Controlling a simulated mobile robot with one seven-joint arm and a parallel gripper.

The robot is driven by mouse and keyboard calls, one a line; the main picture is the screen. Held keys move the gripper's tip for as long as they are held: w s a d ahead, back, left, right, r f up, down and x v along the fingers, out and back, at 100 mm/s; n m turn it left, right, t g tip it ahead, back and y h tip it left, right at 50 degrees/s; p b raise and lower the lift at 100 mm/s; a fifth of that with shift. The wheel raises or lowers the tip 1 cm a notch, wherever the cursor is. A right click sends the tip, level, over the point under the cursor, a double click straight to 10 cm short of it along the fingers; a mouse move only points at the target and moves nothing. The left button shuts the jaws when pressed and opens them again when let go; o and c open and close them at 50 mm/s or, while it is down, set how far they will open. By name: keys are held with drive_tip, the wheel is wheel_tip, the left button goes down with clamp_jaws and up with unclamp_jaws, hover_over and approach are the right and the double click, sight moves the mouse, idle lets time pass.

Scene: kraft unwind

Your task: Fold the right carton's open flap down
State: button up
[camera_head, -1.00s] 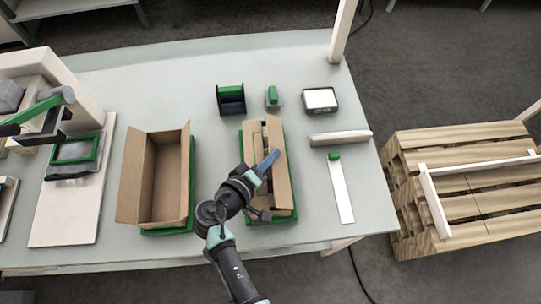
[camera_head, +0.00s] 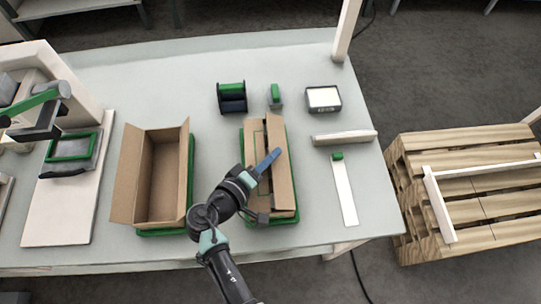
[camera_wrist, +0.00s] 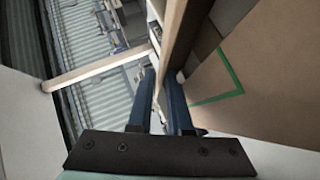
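The right carton (camera_head: 259,180) sits on a green-edged base on the table. Tan flap panels show over its top, with a dark gap between them. Its right-hand flap (camera_head: 284,190) is a long panel along the right side; I cannot tell its exact tilt. My gripper (camera_head: 268,160) is over this carton, its blue fingers reaching the inner edge of that flap. In the wrist view my two blue fingers (camera_wrist: 162,85) are close together beside brown cardboard (camera_wrist: 260,60). Whether they pinch an edge is unclear. My wrist hides the carton's lower left part.
An open, empty carton (camera_head: 153,180) stands to the left on a green base. Behind are a black-and-green holder (camera_head: 232,97), a small green-topped item (camera_head: 275,96) and a box with a white top (camera_head: 323,98). To the right lie a pale bar (camera_head: 345,137) and white strip (camera_head: 344,190).

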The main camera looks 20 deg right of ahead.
drive_tip(key=b+v, duration=0.2)
drive_tip(key=v, duration=1.1)
